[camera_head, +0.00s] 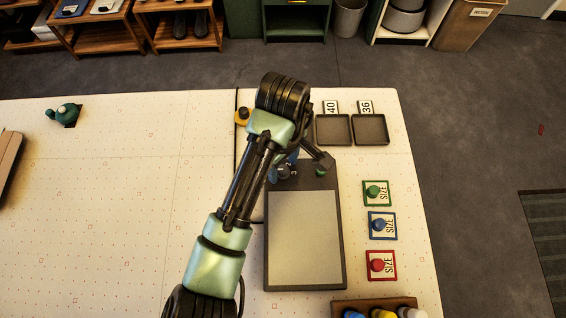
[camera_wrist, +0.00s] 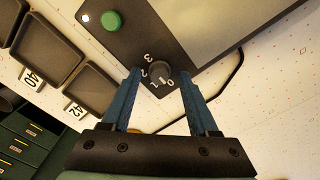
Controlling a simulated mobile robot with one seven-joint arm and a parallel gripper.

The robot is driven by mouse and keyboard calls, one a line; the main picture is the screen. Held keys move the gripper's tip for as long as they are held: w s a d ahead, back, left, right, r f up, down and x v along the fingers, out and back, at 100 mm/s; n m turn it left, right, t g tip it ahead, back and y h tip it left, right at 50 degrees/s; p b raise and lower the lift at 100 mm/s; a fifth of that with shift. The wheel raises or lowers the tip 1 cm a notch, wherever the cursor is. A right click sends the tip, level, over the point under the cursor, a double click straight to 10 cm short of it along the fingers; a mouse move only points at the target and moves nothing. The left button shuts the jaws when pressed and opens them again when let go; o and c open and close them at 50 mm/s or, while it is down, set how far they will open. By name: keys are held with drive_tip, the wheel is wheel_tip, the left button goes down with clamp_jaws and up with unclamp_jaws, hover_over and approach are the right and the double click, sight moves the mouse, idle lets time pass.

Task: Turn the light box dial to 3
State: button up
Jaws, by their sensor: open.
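The light box (camera_head: 305,230) lies flat on the table, a dark frame around a pale panel. Its dial (camera_wrist: 159,71) is a small dark knob on the frame's end strip, with printed numbers 0 to 3 around it. A small light mark on the knob appears near the 0 and 1 side, but is too small to read surely. My gripper (camera_wrist: 159,76) is open, its two blue fingers on either side of the dial. Contact cannot be told. In the head view my arm hides the dial, and only a bit of my gripper (camera_head: 289,163) shows.
A green button (camera_wrist: 112,21) and a small white light sit near the dial. Two dark trays (camera_head: 333,130) with number cards stand beyond the box. Green, blue and red knobbed SIZE blocks (camera_head: 381,225) line its right. Bottles stand in a wooden holder (camera_head: 370,304). The table's left is mostly clear.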

clamp_jaws()
idle(0.3)
